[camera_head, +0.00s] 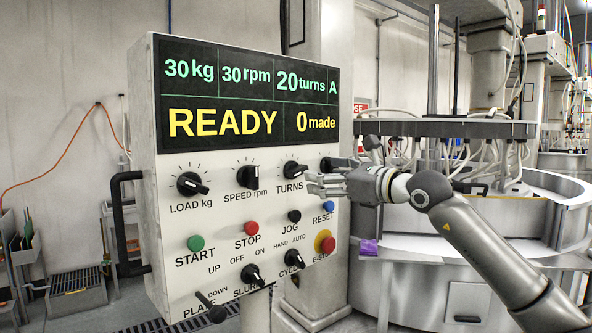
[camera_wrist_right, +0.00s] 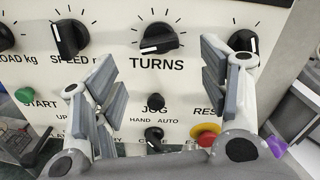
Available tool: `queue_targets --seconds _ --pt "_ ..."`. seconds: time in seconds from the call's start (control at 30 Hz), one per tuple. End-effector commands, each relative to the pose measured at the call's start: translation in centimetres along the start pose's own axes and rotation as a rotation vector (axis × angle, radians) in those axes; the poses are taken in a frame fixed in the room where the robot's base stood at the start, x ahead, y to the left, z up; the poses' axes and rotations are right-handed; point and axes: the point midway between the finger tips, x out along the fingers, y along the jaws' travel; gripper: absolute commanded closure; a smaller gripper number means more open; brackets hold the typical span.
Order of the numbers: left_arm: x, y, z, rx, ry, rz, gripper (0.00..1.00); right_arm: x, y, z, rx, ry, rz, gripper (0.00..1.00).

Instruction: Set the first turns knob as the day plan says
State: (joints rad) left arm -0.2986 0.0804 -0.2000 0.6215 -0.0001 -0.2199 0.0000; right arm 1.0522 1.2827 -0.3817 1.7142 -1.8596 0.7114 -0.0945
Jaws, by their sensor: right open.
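The control panel (camera_head: 150,250) carries a display (camera_head: 245,95) reading 30 kg, 30 rpm, 20 turns, A, READY and 0 made. My left gripper is not in view. No day plan is visible.
Another black knob (camera_wrist_right: 243,41) is right of TURNS, partly behind my gripper in the head view. The SPEED knob (camera_head: 250,176) and LOAD knob (camera_head: 192,184) are to the left. START (camera_head: 196,243), STOP (camera_head: 251,227), JOG (camera_head: 294,215) and E-STOP (camera_head: 325,242) are below.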

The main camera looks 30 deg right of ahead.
Motion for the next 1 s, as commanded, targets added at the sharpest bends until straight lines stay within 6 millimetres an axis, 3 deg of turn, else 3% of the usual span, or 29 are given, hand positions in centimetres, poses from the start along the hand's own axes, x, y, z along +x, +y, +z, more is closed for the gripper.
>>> queue_targets --seconds 0.3,0.5,0.87,1.0 --pt "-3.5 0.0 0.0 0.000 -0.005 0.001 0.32 6.0 0.0 0.6 0.006 -0.002 0.003 0.32" --pt "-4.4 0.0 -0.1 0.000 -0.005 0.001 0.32 8.4 0.0 0.3 0.006 -0.002 0.002 0.32" --pt "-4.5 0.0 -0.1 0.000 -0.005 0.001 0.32 9.2 0.1 0.0 0.003 -0.001 0.002 0.32" --pt "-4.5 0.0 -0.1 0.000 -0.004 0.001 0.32 9.1 0.1 0.0 0.004 -0.001 0.002 0.46"
